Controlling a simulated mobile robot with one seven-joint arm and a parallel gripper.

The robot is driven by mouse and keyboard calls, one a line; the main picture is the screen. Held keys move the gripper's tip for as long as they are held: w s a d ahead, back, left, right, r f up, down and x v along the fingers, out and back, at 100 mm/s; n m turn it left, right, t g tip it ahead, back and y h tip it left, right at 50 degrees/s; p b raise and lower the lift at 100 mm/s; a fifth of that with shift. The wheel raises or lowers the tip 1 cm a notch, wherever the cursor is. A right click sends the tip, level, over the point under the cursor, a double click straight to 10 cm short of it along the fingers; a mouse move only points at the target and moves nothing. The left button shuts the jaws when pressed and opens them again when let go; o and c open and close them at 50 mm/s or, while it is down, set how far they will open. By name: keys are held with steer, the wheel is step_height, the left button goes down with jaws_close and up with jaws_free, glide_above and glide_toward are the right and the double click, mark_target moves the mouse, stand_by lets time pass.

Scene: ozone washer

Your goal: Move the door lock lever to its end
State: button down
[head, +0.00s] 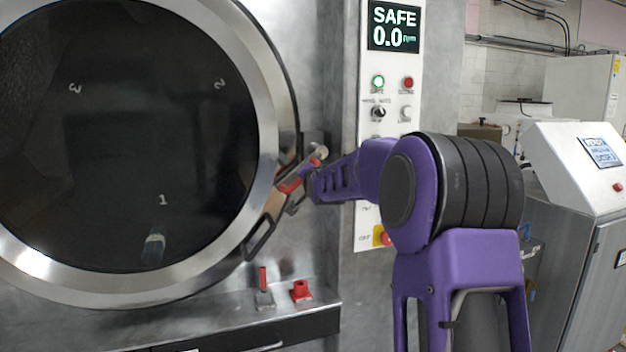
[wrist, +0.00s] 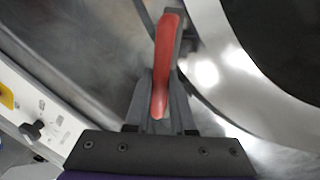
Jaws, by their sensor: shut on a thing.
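The door lock lever has a red grip (head: 290,184) and sits at the right edge of the round door, tilted up to the right in the head view. In the wrist view its red grip (wrist: 166,60) stands nearly upright in the middle. My gripper (head: 304,188) reaches in from the right and is shut on the red grip. In the wrist view the dark fingers of my gripper (wrist: 160,95) flank the grip's lower part. The lever's mount is partly hidden behind the grip and fingers.
The large round door (head: 265,130) with a metal rim fills the left and looks closed. A control panel (head: 366,225) reads SAFE 0.0 and stands close behind my arm. A ledge (head: 225,312) below carries two red-topped fittings. A grey console (head: 570,235) stands at right.

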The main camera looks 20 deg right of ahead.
steer(key=shift+a+r+m+y, duration=0.15)
steer(key=shift+a+r+m, duration=0.1)
steer(key=shift+r+m, duration=0.25)
steer(key=shift+a+r+m+y, duration=0.2)
steer(key=shift+r+m, duration=0.2)
steer(key=shift+m, duration=0.2)
steer(key=shift+a+r+m+y+b, duration=0.2)
steer(key=shift+r+m+b, duration=0.15)
steer(key=shift+r+m, duration=0.25)
steer(key=shift+a+r+m+y+b, duration=0.15)
steer(key=shift+r+m+b, duration=0.15)
steer(key=shift+r+m, duration=0.25)
steer(key=c, duration=0.8)
jaws_free()
steer(key=shift+f, duration=0.1)
steer(key=shift+o, duration=0.2)
